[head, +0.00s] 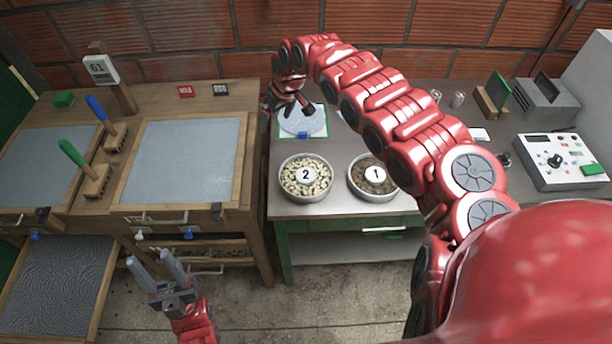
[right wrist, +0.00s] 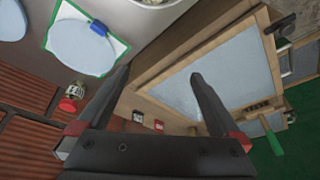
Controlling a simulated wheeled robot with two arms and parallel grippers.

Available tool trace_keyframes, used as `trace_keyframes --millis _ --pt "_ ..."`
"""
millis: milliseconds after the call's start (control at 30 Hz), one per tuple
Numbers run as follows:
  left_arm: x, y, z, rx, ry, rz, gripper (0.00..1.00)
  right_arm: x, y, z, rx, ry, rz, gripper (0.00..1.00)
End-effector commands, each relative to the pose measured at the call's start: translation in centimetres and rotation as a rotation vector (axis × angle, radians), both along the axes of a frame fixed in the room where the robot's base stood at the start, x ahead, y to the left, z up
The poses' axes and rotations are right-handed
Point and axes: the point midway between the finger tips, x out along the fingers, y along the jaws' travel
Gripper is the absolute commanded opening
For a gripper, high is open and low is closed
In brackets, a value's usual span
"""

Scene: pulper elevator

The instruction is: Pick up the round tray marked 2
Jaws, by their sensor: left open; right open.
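The round tray marked 2 (head: 305,190) is a shallow metal tray full of pale beans, with a white round label. It stands on the front left of the grey metal table, and a sliver of a round tray's rim (right wrist: 155,3) shows at the top of the right wrist view. My right gripper (head: 284,104) is open and empty, above and behind tray 2, near the table's back left. Its two dark fingers also show in the right wrist view (right wrist: 160,80). My left gripper (head: 160,272) is open and empty, low in front of the wooden bench.
The round tray marked 1 (head: 373,178) stands right of tray 2, partly behind my right arm. A blue-white disc on a green-edged sheet (head: 302,122) lies behind tray 2. Wooden framed screens (head: 183,162) fill the left bench. A control box (head: 562,160) stands at right.

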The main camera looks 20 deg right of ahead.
Motion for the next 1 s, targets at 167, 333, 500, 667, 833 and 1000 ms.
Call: trace_keyframes --millis 167,333,500,667,833,1000 --pt "0.0 0.0 0.6 0.0 0.0 0.0 0.5 -6.2 -4.7 1.0 -0.145 0.216 0.02 1.0" --pt "0.0 0.0 0.7 0.0 0.0 0.0 0.5 -8.0 -5.9 0.6 -0.181 0.279 0.021 1.0" --pt "0.0 0.0 0.3 0.0 0.0 0.0 0.5 -8.1 -5.8 -2.3 -0.178 0.283 0.021 1.0" --pt "0.0 0.0 -1.4 0.0 0.0 0.0 0.5 -8.1 -5.7 -5.9 -0.177 0.281 0.023 1.0" --pt "0.0 0.0 -2.6 0.0 0.0 0.0 0.5 -8.1 -5.6 -9.5 -0.174 0.278 0.024 1.0" --pt "0.0 0.0 -1.2 0.0 0.0 0.0 0.5 -8.1 -5.8 -10.5 -0.176 0.279 0.024 1.0"
